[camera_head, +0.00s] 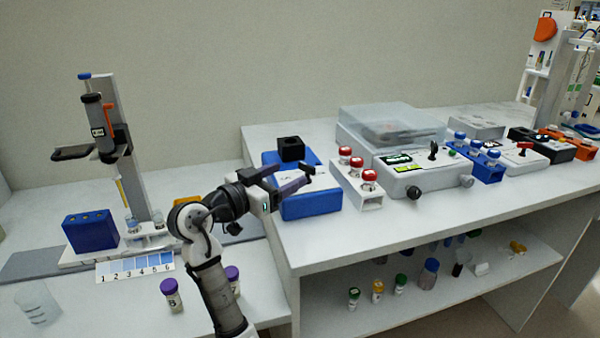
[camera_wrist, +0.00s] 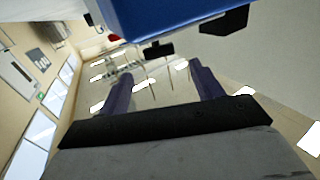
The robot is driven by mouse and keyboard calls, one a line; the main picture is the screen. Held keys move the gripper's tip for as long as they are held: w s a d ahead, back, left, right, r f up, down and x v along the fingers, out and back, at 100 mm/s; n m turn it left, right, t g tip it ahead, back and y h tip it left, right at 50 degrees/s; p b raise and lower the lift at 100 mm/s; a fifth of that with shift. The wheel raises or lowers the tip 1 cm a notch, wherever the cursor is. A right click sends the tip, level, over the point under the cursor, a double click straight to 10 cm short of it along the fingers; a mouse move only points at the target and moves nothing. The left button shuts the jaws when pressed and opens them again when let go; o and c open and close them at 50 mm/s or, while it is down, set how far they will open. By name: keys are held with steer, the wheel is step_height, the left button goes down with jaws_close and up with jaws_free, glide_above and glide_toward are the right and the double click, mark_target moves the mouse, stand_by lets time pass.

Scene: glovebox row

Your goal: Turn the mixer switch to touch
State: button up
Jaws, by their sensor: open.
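The mixer (camera_head: 312,205) is a blue box with a black cup-shaped head (camera_head: 291,148), standing at the left end of the raised bench. A small black switch (camera_head: 308,169) shows on its top near the front; its setting cannot be read. My gripper (camera_head: 291,177) is open and empty, with its fingers in front of the mixer's left part, overlapping it in the head view. In the wrist view, the blue mixer body (camera_wrist: 180,12) fills the top edge, and the black switch (camera_wrist: 159,49) shows just beyond the gap between my fingertips (camera_wrist: 160,70), apart from them.
A white rack with red-capped vials (camera_head: 370,199) stands right of the mixer, beside a grey device with knobs (camera_head: 425,178). A blue rack (camera_head: 487,171) is farther right. On the lower left bench are a dispenser stand (camera_head: 128,150), a blue block (camera_head: 90,231) and purple-capped vials (camera_head: 172,297).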

steer(key=v, duration=0.6)
steer(key=shift+b, duration=0.35)
steer(key=shift+a, duration=0.1)
